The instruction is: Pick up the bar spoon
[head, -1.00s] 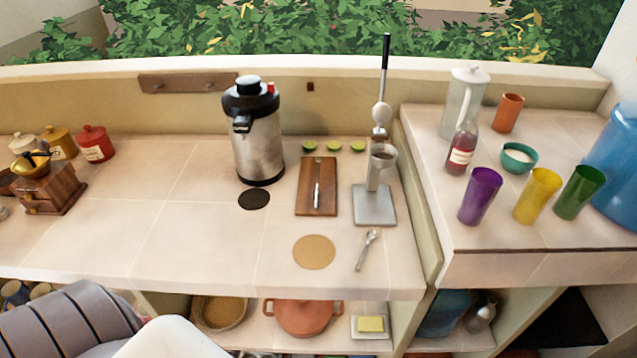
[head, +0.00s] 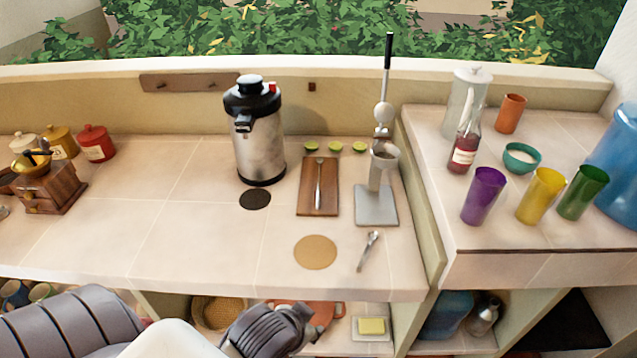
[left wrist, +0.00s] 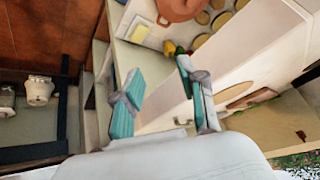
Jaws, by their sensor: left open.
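Two slim metal utensils lie on the counter in the head view, and I cannot tell for sure which is the bar spoon. One spoon (head: 369,250) lies bare on the tiles near the front edge, below the citrus press. A longer utensil (head: 319,185) lies on the wooden board (head: 331,205). My left gripper (left wrist: 160,68) is open and empty in the left wrist view, its two teal-padded fingers apart. In the head view my left arm's end is low, in front of the shelf under the counter, with its fingertips not clear. My right gripper is out of view.
A steel airpot (head: 260,145), the citrus press (head: 376,205), a cork mat (head: 315,252) and lime halves stand around the spoons. The counter's front edge overhangs a shelf with a terracotta pot (head: 325,313) and a butter dish (head: 371,328). The left-middle counter is clear.

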